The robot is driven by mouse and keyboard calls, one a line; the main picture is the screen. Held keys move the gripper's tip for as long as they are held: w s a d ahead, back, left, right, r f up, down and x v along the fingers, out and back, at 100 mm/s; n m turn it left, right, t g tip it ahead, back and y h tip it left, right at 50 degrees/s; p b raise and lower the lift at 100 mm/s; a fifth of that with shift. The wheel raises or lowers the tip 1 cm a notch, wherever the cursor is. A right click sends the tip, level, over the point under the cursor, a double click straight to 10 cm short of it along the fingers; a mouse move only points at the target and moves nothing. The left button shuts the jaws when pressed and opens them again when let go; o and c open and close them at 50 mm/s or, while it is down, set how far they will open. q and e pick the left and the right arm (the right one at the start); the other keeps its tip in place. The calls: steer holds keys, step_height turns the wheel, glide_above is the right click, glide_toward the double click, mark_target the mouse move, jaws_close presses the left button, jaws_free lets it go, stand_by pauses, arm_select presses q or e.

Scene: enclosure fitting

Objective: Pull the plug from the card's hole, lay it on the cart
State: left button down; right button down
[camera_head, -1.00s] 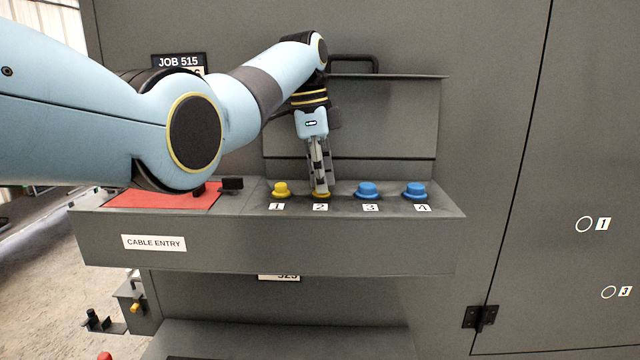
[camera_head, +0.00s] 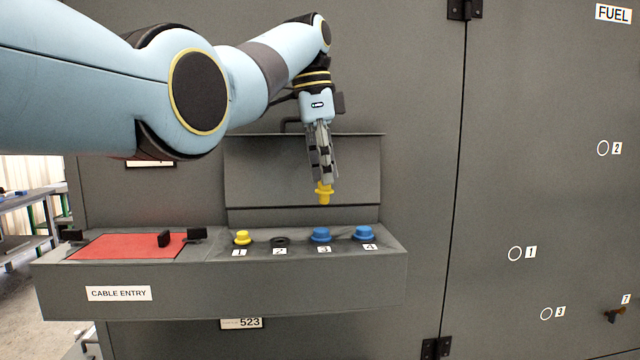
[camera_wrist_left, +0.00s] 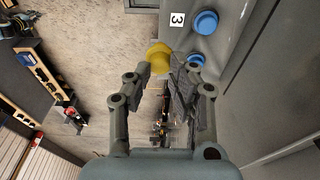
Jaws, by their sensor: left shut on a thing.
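My left gripper (camera_head: 323,180) is shut on a yellow plug (camera_head: 324,194) and holds it in the air above the cable entry ledge (camera_head: 230,278). The plug also shows at the fingertips in the left wrist view (camera_wrist_left: 158,58). Hole 2 (camera_head: 280,242) in the ledge is empty and dark. A yellow plug (camera_head: 242,237) sits in hole 1, and blue plugs sit at hole 3 (camera_head: 320,235) and hole 4 (camera_head: 364,233). The job card (camera_head: 150,163) is almost wholly hidden behind my left arm. My right gripper is not in view. I cannot make out a cart.
A red panel (camera_head: 125,247) with black knobs lies at the ledge's left end. An upright plate (camera_head: 300,170) with a handle stands behind the plugs. The tall grey cabinet door (camera_head: 560,200) with numbered rings is at right. A table (camera_head: 30,200) stands far left.

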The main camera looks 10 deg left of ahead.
arm_select(q)
steer(key=shift+r, duration=2.45)
